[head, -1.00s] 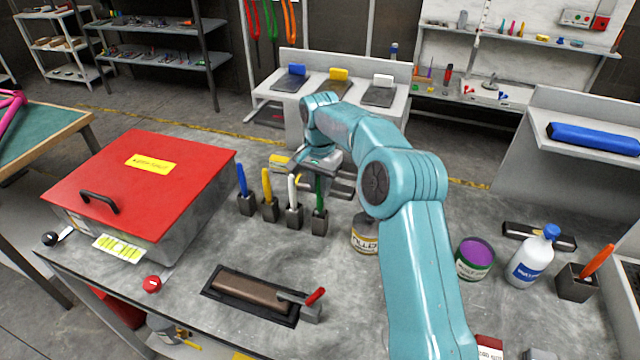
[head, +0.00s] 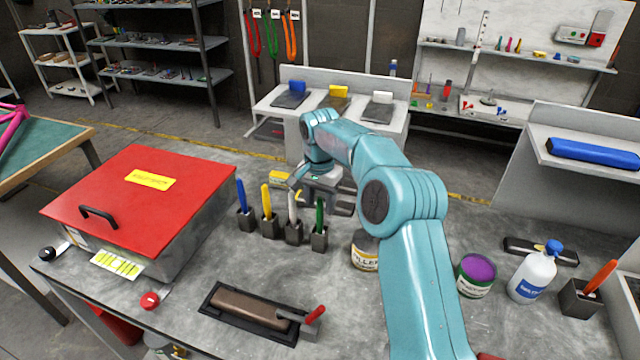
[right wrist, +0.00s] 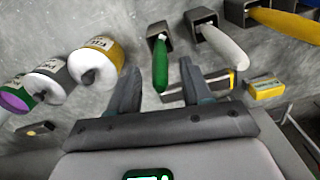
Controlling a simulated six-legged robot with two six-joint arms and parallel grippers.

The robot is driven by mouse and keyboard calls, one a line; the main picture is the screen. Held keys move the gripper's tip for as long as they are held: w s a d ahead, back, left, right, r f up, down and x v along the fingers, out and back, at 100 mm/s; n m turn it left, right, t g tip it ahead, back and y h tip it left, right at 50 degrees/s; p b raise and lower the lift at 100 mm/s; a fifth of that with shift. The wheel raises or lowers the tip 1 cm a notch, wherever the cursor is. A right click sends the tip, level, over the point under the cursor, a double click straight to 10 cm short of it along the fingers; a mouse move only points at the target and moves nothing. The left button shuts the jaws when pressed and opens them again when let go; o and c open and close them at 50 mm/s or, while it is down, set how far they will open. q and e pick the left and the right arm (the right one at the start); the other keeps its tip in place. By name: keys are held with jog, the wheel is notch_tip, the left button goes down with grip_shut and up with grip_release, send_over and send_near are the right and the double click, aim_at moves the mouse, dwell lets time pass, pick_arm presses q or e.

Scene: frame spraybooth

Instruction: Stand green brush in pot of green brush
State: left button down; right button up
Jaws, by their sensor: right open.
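The green brush (head: 319,214) stands upright, handle up, in a small dark pot (head: 319,240), the rightmost of a row of pots on the grey bench. My right gripper (head: 318,188) is just behind it in the head view, and its fingers are partly hidden. In the right wrist view my right gripper (right wrist: 160,75) is open, with a finger on each side of the line of the green brush (right wrist: 160,66). The brush's lower end is inside its pot (right wrist: 156,34). Nothing is held between the fingers. My left gripper is out of view.
White (head: 292,208), yellow (head: 267,203) and blue (head: 241,193) brushes stand in pots to the left. A filler can (head: 364,253) is close on the right. A red-lidded box (head: 140,195) stands at left; a tray (head: 250,312) lies in front.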

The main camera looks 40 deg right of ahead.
notch_tip(320, 180, up, 9)
jog(key=shift+f+p, duration=0.15)
jog(key=shift+p, duration=0.4)
notch_tip(320, 180, up, 7)
jog(key=p, duration=0.3)
jog(key=shift+p, duration=0.35)
jog(key=shift+s, duration=0.1)
